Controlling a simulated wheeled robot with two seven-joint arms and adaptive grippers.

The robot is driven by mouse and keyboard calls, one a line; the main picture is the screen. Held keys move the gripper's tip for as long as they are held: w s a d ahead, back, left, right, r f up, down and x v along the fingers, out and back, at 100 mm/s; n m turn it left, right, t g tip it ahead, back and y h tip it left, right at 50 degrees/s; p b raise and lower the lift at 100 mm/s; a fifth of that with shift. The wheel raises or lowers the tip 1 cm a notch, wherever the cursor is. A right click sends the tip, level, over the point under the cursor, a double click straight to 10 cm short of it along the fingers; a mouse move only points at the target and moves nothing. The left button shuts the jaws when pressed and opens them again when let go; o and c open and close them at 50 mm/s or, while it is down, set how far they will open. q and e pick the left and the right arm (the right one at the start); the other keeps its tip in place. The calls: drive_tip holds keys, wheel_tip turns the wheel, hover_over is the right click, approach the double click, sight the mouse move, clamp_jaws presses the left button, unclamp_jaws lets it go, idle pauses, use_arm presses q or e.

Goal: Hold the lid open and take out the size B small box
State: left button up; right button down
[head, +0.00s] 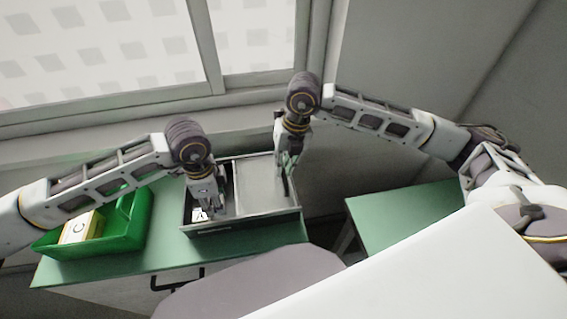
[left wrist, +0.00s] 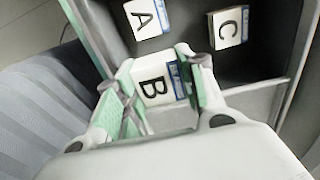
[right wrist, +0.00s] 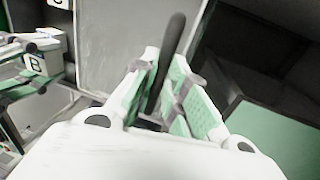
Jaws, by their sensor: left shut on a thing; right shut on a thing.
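The dark case (head: 240,229) stands on the green table, with its left part open and a flat grey panel (head: 262,187) at its right. My left gripper (head: 217,203) is over the open part. In the left wrist view, it is shut on the white small box B (left wrist: 153,86). Small boxes A (left wrist: 147,18) and C (left wrist: 228,27) lie on the case's dark floor; box A also shows in the head view (head: 200,214). My right gripper (head: 286,168) is at the case's right side, shut on a dark bar (right wrist: 168,60), apparently part of the lid.
A green bin (head: 125,222) stands left of the case with a box marked C (head: 80,228) in it. A bare strip of green table (head: 160,258) lies in front. Another green surface (head: 405,215) is at the right, beyond a gap. A window is behind.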

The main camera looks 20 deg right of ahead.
use_arm(q)
wheel_tip(320, 180, up, 7)
drive_tip(key=a, duration=0.2)
drive_tip(key=shift+w+a+f, duration=0.15)
drive_tip(key=shift+w+a, duration=0.1)
drive_tip(key=shift+a, duration=0.05)
idle(0.5)
idle(0.4)
use_arm(e)
drive_tip(key=w+a, duration=0.3)
drive_tip(key=a, duration=1.1)
drive_tip(key=shift+a, duration=0.3)
idle(0.6)
drive_tip(key=c, duration=1.5)
unclamp_jaws()
drive_tip(key=shift+o, duration=0.2)
drive_tip(key=shift+r, duration=0.1)
wheel_tip(320, 180, up, 12)
drive_tip(key=d, duration=0.2)
drive_tip(key=shift+s+d+f, duration=0.15)
drive_tip(key=shift+s+f, duration=0.05)
drive_tip(key=shift+s, duration=0.1)
use_arm(q)
drive_tip(key=shift+s, duration=0.1)
